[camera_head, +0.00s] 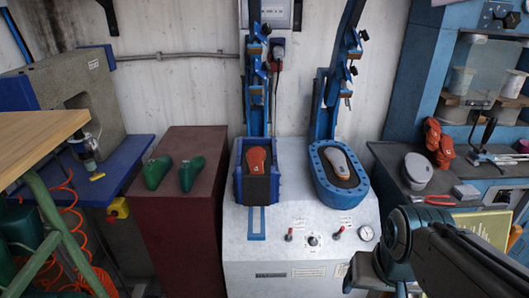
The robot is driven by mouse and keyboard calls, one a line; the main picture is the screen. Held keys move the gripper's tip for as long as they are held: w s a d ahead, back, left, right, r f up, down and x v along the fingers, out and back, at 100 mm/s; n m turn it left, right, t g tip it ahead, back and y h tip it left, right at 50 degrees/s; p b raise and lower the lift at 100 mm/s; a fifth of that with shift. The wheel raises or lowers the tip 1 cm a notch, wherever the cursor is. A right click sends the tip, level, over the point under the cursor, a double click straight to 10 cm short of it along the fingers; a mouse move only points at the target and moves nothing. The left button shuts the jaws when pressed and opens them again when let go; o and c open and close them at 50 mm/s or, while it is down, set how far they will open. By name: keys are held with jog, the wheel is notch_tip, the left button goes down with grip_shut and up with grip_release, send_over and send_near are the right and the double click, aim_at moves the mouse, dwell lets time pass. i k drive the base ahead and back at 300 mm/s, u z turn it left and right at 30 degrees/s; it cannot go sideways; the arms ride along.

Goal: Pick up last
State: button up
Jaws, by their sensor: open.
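Several shoe lasts are in view. Two green lasts, a left one (157,172) and a right one (191,173), lie side by side on a maroon cabinet (178,245). An orange-red last (257,160) sits in the left blue holder (240,187) of the press machine. A grey last with an orange mark (341,166) sits in the right, rounded blue holder (342,202). My gripper (367,274) is low at the front right, in front of the machine, apart from all the lasts. It is open and empty; its fingertips are hard to make out.
The white press machine (270,252) has knobs and a gauge (366,233). Blue upright arms rise behind its holders. A wooden tabletop (38,135) juts in at left.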

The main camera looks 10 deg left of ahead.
aim_at(190, 170)
jog(key=k, duration=0.6)
jog(key=u, duration=0.55)
jog(key=i, duration=0.65)
jog(key=u, duration=0.7)
jog(key=i, duration=1.2)
jog(key=z, duration=0.2)
